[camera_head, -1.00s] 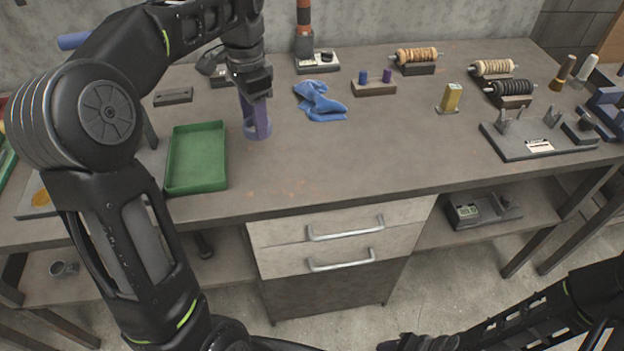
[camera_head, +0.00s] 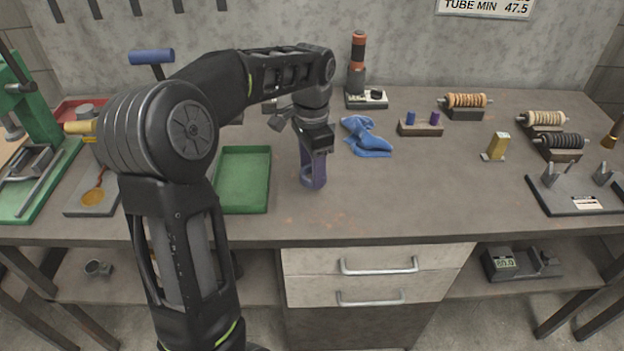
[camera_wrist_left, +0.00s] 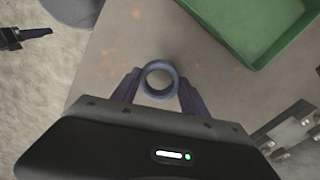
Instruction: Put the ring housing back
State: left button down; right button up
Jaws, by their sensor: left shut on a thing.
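The ring housing (camera_wrist_left: 160,82) is a short round purple-grey ring with an open middle. In the left wrist view it sits between the two purple fingers of my left gripper (camera_wrist_left: 159,92), which is shut on it. In the head view my left gripper (camera_head: 313,182) points down over the bench, just right of the green tray, with the ring (camera_head: 314,183) low at its fingertips. I cannot tell whether the ring touches the bench. What appears to be my right gripper (camera_wrist_left: 24,36) shows small at the wrist view's upper left; its opening is unclear.
The green tray (camera_head: 246,207) is left of the ring, a blue cloth (camera_head: 367,138) to its right. A block with small blue and purple pieces (camera_head: 420,128), a yellow block (camera_head: 498,146) and several spools (camera_head: 465,103) stand further right. A green press (camera_head: 40,120) is far left. The bench front is clear.

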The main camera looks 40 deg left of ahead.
aim_at(312, 192)
pick_arm(q)
jog(key=shift+f, duration=1.85)
jog(key=shift+f, duration=0.1)
jog(key=c, duration=0.6)
grip_release()
jog(key=shift+f, duration=0.1)
jog(key=shift+r, duration=0.2)
jog(key=shift+r+p, duration=1.05)
jog(key=shift+r, duration=5)
